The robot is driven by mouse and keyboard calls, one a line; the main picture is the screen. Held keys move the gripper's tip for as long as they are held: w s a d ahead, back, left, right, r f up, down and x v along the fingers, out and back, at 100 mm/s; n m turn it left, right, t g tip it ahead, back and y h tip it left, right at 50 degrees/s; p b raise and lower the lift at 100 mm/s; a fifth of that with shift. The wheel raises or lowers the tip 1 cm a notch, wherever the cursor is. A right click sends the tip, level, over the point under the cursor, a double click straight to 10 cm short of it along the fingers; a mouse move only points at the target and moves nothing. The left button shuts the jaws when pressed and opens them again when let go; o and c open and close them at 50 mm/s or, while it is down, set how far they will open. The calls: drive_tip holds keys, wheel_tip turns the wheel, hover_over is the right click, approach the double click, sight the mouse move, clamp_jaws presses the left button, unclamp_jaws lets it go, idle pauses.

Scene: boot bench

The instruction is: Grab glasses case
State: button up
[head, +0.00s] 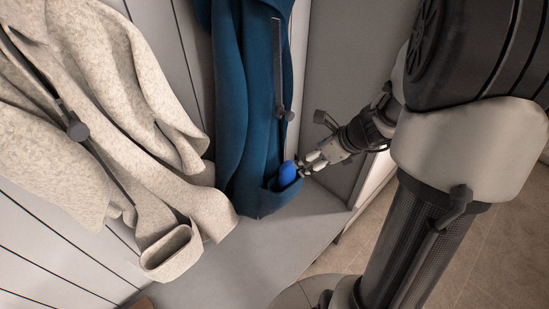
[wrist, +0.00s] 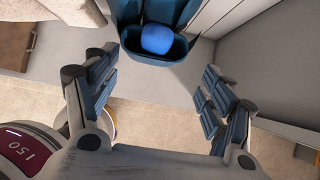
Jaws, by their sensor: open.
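A bright blue rounded object, which looks like the glasses case (head: 287,174), sticks up out of the pocket of a dark blue coat (head: 243,120). Its lower part is hidden in the pocket. In the wrist view the blue case (wrist: 157,40) shows in the pocket (wrist: 160,68) at the top middle, ahead of the fingers. My gripper (head: 308,165) is just right of the case in the head view. In the wrist view my gripper (wrist: 160,88) has its two fingers wide apart with nothing between them. I cannot tell whether a finger touches the pocket.
A beige coat (head: 120,110) hangs at the left. A grey bench surface (head: 255,250) lies below the coats. A grey side panel (head: 345,70) stands behind and right of my gripper. A brown box (wrist: 16,45) shows at the left in the wrist view.

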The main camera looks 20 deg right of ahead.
sight(293, 168)
drive_tip(key=b+x, duration=0.4)
drive_tip(key=x, duration=0.7)
drive_tip(key=shift+a+f+b, duration=0.1)
drive_tip(key=shift+f+b, duration=0.05)
drive_tip(key=shift+b, duration=0.25)
drive_tip(key=b+x, duration=0.2)
drive_tip(key=x, duration=0.3)
drive_tip(key=shift+a+b, duration=0.3)
drive_tip(key=shift+b, duration=0.1)
drive_tip(key=c, duration=1.2)
drive_tip(key=shift+r, duration=0.25)
